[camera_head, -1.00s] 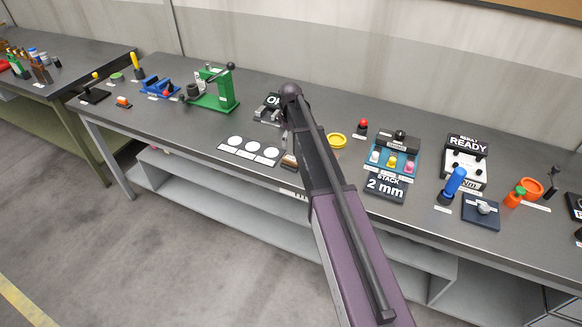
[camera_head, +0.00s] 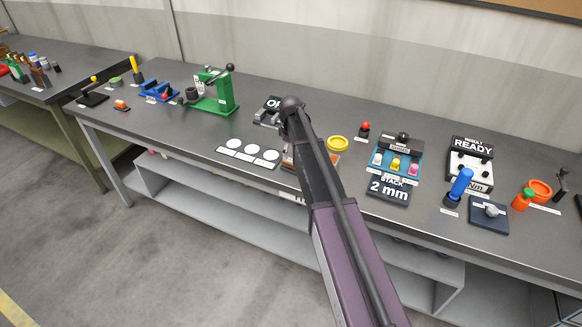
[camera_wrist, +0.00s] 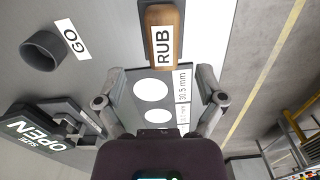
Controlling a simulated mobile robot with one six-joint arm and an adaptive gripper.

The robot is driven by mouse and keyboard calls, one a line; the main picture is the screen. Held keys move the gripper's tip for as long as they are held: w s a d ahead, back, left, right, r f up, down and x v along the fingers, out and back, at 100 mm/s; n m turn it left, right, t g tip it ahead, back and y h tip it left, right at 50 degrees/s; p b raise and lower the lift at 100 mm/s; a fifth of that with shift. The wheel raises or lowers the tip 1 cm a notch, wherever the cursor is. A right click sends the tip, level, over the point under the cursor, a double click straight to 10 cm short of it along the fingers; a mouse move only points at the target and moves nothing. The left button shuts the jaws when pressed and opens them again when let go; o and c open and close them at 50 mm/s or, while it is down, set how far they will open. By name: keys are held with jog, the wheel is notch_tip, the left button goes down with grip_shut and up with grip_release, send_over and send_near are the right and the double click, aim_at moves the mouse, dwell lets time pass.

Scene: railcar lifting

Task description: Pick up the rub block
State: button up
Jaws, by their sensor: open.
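The rub block is a brown wooden block (camera_wrist: 180,17) with a white "RUB" label, lying at the top centre of the wrist view on a dark base. My gripper (camera_wrist: 160,84) is open and empty, its two fingers spread below the block in that picture. A dark plate with white discs (camera_wrist: 152,89) shows between the fingers. The block is apart from both fingers. In the head view, my arm covers the gripper and most of the block's spot at the bench's front edge.
The wrist view shows an "OPEN" fixture (camera_wrist: 35,130) and a dark cup (camera_wrist: 43,50) left of the fingers.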

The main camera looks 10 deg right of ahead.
aim_at(291, 161)
jog(key=shift+f, duration=0.1)
jog(key=f+b, duration=0.3)
jog(key=shift+s, duration=0.25)
jog(key=shift+f+b, duration=1)
jog(key=shift+b, duration=0.1)
grip_shut()
